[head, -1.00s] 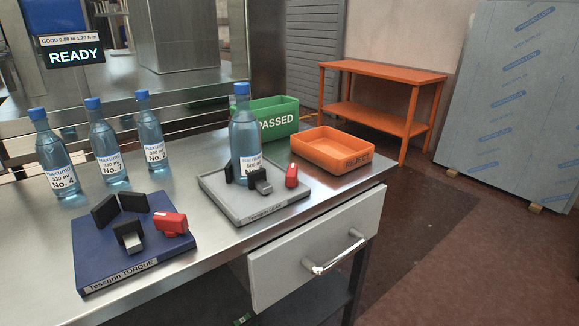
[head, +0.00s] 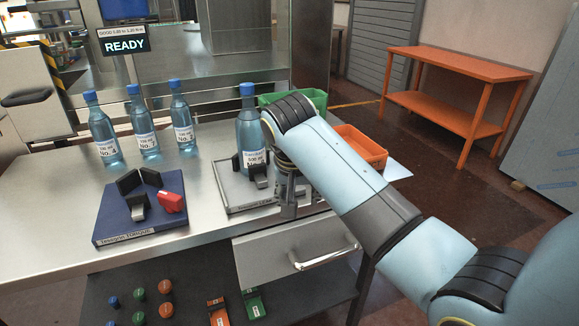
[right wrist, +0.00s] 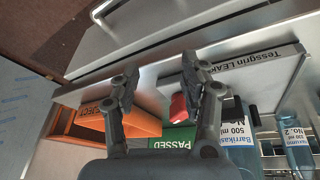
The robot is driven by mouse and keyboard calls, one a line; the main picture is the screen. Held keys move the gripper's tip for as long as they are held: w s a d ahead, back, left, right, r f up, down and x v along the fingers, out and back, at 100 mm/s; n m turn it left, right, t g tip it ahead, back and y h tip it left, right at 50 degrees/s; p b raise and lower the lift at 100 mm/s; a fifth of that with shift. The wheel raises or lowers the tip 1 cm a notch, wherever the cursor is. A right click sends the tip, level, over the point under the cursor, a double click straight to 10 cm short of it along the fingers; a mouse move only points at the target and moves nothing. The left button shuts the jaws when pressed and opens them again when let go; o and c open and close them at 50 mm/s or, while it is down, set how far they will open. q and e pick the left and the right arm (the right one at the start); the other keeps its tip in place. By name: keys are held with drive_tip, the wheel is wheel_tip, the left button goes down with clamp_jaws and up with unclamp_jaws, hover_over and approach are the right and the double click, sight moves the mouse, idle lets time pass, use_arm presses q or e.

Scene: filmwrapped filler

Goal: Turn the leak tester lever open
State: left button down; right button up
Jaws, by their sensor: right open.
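The leak tester is a grey plate (head: 232,186) on the steel table; its "LEAK" label edge (right wrist: 262,72) shows in the right wrist view. A blue-capped bottle (head: 250,135) stands upright on it between black jaws. The tester's red lever (right wrist: 178,107) shows in the right wrist view beyond my fingers, partly covered by the right-hand one; in the head view my arm hides it. My right gripper (head: 292,200) is over the plate's right part, pointing down. Its fingers (right wrist: 160,68) are apart with nothing between the tips. I cannot tell whether it touches the lever.
A blue torque tester (head: 120,222) with a red lever (head: 171,201) stands left, three bottles (head: 144,135) behind it. A green "PASSED" bin (head: 316,97) and orange "REJECT" bin (head: 362,146) are behind my arm. A drawer (head: 275,258) is below the front edge.

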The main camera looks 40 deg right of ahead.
drive_tip(key=w+r+m, duration=0.4)
drive_tip(key=w+r, duration=0.3)
drive_tip(key=r, duration=0.3)
drive_tip(key=shift+h, duration=0.3)
drive_tip(key=x, duration=1)
drive_tip(key=shift+d+f, duration=0.3)
drive_tip(key=shift+d, duration=0.1)
clamp_jaws()
